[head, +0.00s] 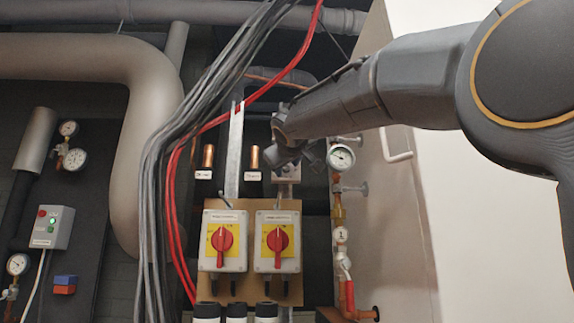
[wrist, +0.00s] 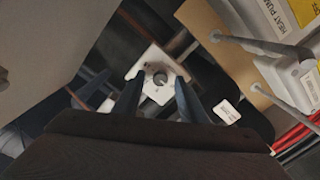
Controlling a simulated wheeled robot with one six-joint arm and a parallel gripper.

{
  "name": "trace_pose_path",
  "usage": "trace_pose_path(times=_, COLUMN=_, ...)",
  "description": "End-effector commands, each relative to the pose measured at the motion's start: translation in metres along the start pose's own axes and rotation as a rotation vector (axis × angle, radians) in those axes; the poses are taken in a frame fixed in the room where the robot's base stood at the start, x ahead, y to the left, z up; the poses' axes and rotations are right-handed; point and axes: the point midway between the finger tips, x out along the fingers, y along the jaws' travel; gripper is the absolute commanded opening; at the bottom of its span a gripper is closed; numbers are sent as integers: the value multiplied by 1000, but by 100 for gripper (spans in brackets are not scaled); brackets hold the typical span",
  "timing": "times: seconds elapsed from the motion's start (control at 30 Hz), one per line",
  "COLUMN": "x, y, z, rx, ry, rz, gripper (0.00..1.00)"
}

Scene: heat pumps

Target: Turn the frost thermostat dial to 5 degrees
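The frost thermostat appears to be the small white square box with a round grey dial (wrist: 160,79) in the wrist view. The dial's markings and pointer are too small to read. In the head view a pale box (head: 288,173) shows just below my gripper and is partly hidden by it. My gripper (wrist: 158,92) is open, with its two dark fingers apart at the lower left and right of the dial. Nothing is held between them. I cannot tell whether the fingers touch the box. In the head view my gripper (head: 300,155) is at the wall, above the switches.
Two red-and-yellow rotary switches (head: 223,240) (head: 278,239) sit on a board below. A pressure gauge (head: 341,157) on a copper pipe is close to the right. Grey and red cables (head: 190,130) hang at left. A white cabinet (head: 445,190) stands at right.

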Motion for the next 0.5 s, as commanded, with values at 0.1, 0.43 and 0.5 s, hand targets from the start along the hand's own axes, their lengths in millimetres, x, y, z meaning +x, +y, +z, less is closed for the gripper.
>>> trace_pose_path(times=0.1, x=0, y=0, z=0, rx=0, ry=0, rz=0, gripper=36)
trace_pose_path(times=0.43, x=0, y=0, z=0, rx=1, ry=0, rz=0, gripper=0)
trace_pose_path(times=0.5, x=0, y=0, z=0, rx=6, ry=0, rz=0, gripper=0)
